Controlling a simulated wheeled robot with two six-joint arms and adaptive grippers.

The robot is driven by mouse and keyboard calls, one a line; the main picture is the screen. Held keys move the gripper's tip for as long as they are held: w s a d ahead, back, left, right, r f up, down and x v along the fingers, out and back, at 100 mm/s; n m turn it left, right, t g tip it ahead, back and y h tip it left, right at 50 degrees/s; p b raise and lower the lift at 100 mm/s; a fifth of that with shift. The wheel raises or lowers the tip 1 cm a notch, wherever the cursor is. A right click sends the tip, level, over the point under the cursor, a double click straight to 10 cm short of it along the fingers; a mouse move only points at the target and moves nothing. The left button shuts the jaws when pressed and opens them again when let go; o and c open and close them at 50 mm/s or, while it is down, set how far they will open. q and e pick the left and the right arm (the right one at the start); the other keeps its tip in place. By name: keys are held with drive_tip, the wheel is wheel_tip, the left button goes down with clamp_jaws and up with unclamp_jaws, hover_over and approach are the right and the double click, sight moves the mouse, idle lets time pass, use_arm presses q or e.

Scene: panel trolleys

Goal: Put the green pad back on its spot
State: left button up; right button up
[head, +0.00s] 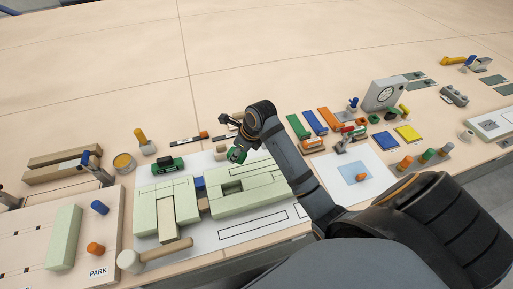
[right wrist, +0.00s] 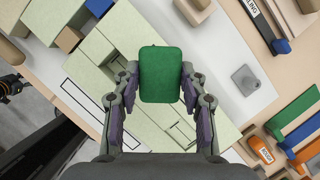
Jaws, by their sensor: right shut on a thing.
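The green pad (right wrist: 160,75) is held between the fingers of my right gripper (right wrist: 158,88), which is shut on it. In the head view the pad (head: 238,155) hangs at the tip of my right gripper (head: 242,146), above or beside the pale green block assembly (head: 245,195). The pad looks flat with rounded corners. I cannot tell from these views which place is its spot. A blue pad (head: 384,140) and a yellow pad (head: 407,132) lie further right.
Orange, blue and green bars (head: 314,121) lie right of the gripper. A white sheet with a pale blue square (head: 353,170) lies nearer. A mallet (head: 150,255) lies at the front and a green toy-like block (head: 168,165) to the left.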

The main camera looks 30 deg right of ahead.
drive_tip(key=shift+s+d, duration=0.1)
drive_tip(key=shift+d, duration=0.3)
drive_tip(key=w+d+f, duration=0.2)
drive_tip(key=w+f, duration=0.1)
drive_tip(key=w+d+f, duration=0.3)
drive_tip(key=w, duration=0.1)
drive_tip(key=w+d+f, duration=0.3)
drive_tip(key=shift+w+d+f+b, duration=0.1)
drive_tip(key=shift+w+b, duration=0.1)
drive_tip(key=shift+b, duration=0.15)
drive_tip(key=shift+w+d+f, duration=0.2)
drive_tip(key=shift+w+f, duration=0.05)
drive_tip(key=shift+f, duration=0.15)
use_arm(q)
drive_tip(key=shift+w+a+f, duration=0.1)
drive_tip(key=shift+a+f, duration=0.15)
drive_tip(key=shift+f, duration=0.3)
use_arm(e)
drive_tip(key=shift+f, duration=1.45)
drive_tip(key=o, duration=1.2)
drive_tip(key=shift+f, duration=0.15)
